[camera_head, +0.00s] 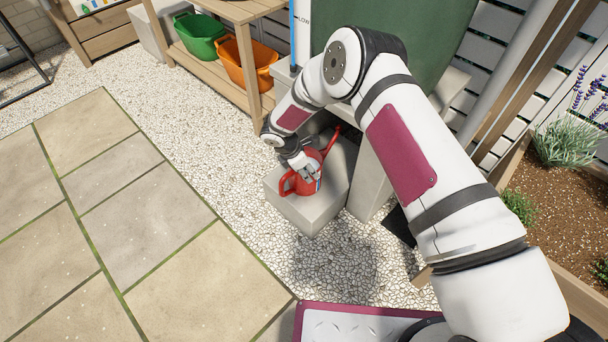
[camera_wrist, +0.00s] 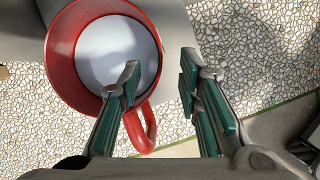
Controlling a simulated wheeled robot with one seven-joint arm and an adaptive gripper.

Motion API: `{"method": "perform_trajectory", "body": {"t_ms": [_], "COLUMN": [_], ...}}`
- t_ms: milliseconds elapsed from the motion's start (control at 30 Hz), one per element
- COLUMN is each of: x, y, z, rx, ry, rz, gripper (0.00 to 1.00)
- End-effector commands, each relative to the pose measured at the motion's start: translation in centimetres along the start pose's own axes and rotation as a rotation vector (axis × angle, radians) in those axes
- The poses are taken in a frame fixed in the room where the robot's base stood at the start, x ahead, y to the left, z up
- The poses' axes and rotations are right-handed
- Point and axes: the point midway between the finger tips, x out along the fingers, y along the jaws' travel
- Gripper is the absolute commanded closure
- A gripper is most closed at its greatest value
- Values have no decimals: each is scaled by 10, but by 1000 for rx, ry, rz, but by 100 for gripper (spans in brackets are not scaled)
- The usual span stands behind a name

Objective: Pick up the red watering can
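The red watering can (camera_head: 298,186) stands on a grey concrete block (camera_head: 308,210), partly hidden by my gripper (camera_head: 312,174). Its spout points up and right, and a handle loop shows at its lower left. In the wrist view, the can (camera_wrist: 62,62) is at upper left with its round opening and pale inside facing me. Its handle (camera_wrist: 148,128) shows between the fingers of my gripper (camera_wrist: 161,80). The fingers are wide apart. The left finger overlaps the opening, and the right finger is clear of the can. I cannot tell whether the left fingertip is inside the can.
A green tub (camera_head: 200,38) and an orange tub (camera_head: 246,62) sit on a wooden shelf behind. A large dark green tank (camera_head: 425,60) stands just behind the block. White gravel (camera_head: 150,100) and paving slabs (camera_head: 115,225) lie open to the left. A planter (camera_head: 555,205) is at right.

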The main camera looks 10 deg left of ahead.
Motion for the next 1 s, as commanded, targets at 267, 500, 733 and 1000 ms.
{"method": "perform_trajectory", "body": {"t_ms": [267, 500, 733, 1000], "x": [36, 36, 36, 33], "y": [3, 3, 3, 7], "z": [1, 1, 1, 3], "rx": [0, 0, 0, 3], "ry": [0, 0, 0, -1], "rz": [-1, 0, 0, 7], "gripper": [68, 73, 100, 100]}}
